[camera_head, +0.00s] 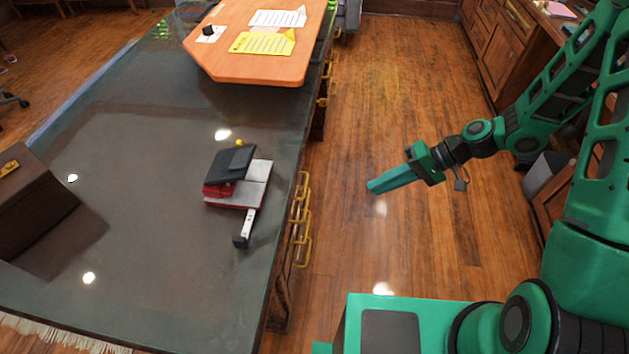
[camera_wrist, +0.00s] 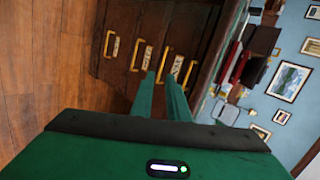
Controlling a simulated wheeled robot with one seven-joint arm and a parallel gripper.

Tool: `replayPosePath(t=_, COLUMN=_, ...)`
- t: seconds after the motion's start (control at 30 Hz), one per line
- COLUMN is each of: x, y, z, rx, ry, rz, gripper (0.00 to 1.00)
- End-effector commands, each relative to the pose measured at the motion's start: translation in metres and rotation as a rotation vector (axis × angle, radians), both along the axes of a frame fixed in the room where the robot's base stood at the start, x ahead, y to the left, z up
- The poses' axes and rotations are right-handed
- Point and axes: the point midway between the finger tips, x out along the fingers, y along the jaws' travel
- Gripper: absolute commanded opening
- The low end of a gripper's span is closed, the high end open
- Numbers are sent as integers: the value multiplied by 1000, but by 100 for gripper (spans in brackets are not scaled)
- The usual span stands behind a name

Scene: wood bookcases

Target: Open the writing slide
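The desk (camera_head: 130,150) has a dark glossy top and fills the left of the head view. Its dark wood front carries several brass pull handles (camera_head: 302,220). The wrist view shows this front sideways, with labelled panels and brass handles (camera_wrist: 137,55). I cannot tell which panel is the writing slide, and no panel stands clearly pulled out. My gripper (camera_head: 372,188) is in the aisle right of the desk, pointing at its front and apart from it. In the wrist view, its green fingers (camera_wrist: 160,76) have a narrow empty gap between them, touching no handle.
A black, red and white device (camera_head: 235,180) sits near the desk edge. An orange-brown board (camera_head: 225,65) with papers lies at the far end. A dark box (camera_head: 30,205) stands at left. Wood cabinets (camera_head: 497,50) line the right. The aisle floor (camera_head: 395,90) is clear.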

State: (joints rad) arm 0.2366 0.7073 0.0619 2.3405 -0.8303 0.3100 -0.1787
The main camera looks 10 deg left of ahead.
Motion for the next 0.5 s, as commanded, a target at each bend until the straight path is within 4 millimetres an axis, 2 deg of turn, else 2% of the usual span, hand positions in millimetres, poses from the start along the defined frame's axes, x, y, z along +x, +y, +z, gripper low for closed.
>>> replayPosePath(t=0.1, x=4, y=29, z=-14, rx=124, ry=13, rz=-23, gripper=15)
replayPosePath(t=0.3, x=14, y=70, z=-25, rx=320, ry=30, rz=-94, gripper=15)
replayPosePath(t=0.5, x=22, y=91, z=-29, rx=447, ry=43, rz=-162, gripper=15)
